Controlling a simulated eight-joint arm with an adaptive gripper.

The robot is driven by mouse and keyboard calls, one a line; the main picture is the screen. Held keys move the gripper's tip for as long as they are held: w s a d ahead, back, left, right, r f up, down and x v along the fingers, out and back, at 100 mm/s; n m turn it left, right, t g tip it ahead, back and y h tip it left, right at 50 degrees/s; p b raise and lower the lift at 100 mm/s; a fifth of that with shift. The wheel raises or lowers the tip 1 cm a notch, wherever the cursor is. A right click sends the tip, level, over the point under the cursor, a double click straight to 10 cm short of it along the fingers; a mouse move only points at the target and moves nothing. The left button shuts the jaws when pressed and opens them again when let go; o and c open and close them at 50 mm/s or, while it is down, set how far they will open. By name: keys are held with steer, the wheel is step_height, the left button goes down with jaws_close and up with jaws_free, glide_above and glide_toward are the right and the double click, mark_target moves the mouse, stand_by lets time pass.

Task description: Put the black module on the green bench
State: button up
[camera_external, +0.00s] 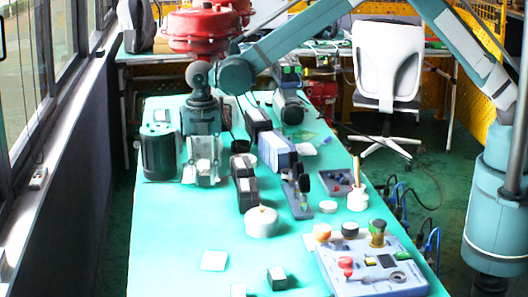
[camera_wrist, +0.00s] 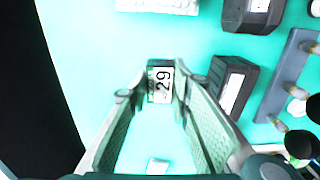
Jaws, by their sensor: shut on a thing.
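The black module (camera_wrist: 160,82), a small dark block with a white label reading 29, sits between my fingertips in the wrist view. My gripper (camera_wrist: 161,90) is shut on it, with one finger on each side. In the external view my gripper (camera_external: 203,178) points down over the left part of the green bench (camera_external: 160,225), and I cannot make out the module there. The bench top also fills much of the wrist view (camera_wrist: 80,50). I cannot tell whether the module touches the bench.
A dark cylinder (camera_external: 158,152) stands left of my gripper. Black boxes (camera_external: 243,182) stand to its right, with a grey stand (camera_external: 297,190) beyond. A white round pot (camera_external: 262,222), a control panel (camera_external: 370,265) and a small dark block (camera_external: 277,278) are nearer. The left front is mostly clear.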

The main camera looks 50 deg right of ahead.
mark_target(205, 203)
steer(key=shift+f, duration=1.45)
steer(key=shift+f, duration=0.1)
steer(key=shift+f+b, duration=0.3)
steer(key=shift+f, duration=1.45)
steer(key=shift+f, duration=0.15)
steer(key=o, duration=0.9)
step_height(205, 203, up, 12)
steer(key=shift+r+p, duration=0.15)
steer(key=shift+p, duration=0.45)
